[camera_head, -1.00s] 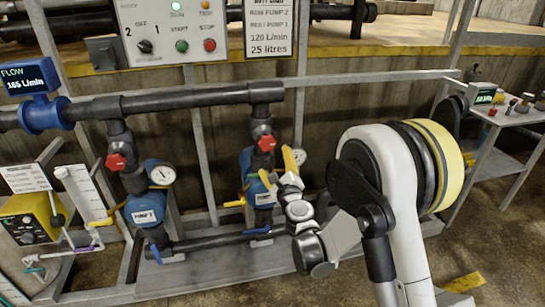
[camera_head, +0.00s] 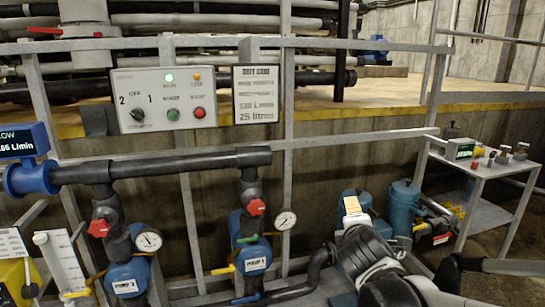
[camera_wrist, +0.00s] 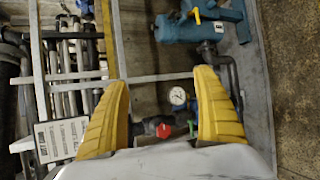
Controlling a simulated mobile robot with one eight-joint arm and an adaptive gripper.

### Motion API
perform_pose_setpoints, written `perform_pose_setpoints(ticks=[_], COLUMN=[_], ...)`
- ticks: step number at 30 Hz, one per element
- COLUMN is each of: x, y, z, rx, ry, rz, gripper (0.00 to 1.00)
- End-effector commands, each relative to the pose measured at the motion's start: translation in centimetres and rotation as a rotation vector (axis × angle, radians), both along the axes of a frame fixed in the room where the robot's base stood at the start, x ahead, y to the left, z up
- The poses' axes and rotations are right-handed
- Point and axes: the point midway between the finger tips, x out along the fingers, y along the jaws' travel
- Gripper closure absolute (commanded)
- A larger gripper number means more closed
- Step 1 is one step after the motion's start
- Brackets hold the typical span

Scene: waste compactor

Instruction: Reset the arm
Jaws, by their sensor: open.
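In the wrist view my gripper (camera_wrist: 161,76) shows as two yellow ribbed fingers, spread apart with nothing between their tips. Behind the gap are a pressure gauge (camera_wrist: 178,96) and a red valve handle (camera_wrist: 164,131); neither is held. In the head view my arm (camera_head: 385,270) is folded low at the bottom right, in front of the blue tanks. I cannot clearly make out the fingers in the head view.
A control panel (camera_head: 165,99) and a sign card (camera_head: 256,94) hang on the grey frame. Two pumps (camera_head: 250,257) with red valves stand below. A side table (camera_head: 485,166) with small devices stands at the right. Blue tanks (camera_head: 403,205) stand behind my arm.

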Motion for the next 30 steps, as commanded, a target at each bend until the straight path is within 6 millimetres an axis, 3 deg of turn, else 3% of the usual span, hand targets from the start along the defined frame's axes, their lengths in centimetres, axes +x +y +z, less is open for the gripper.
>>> perform_pose_setpoints(ticks=[3,6,9,13,18,30], x=[-6.6,-12.2,-17.1,-21.6,-24.0,-24.1], y=[-1.9,-2.2,-1.5,-0.1,1.0,1.1], z=[-1.4,-3.3,-5.1,-7.0,-7.9,-8.0], rx=[0.415,0.757,1.043,1.297,1.439,1.449], ry=[0.048,0.09,0.13,0.176,0.205,0.206], rz=[-0.226,-0.432,-0.626,-0.821,-0.94,-0.949], gripper=[0.21,0.21,0.21,0.21,0.21,0.21])
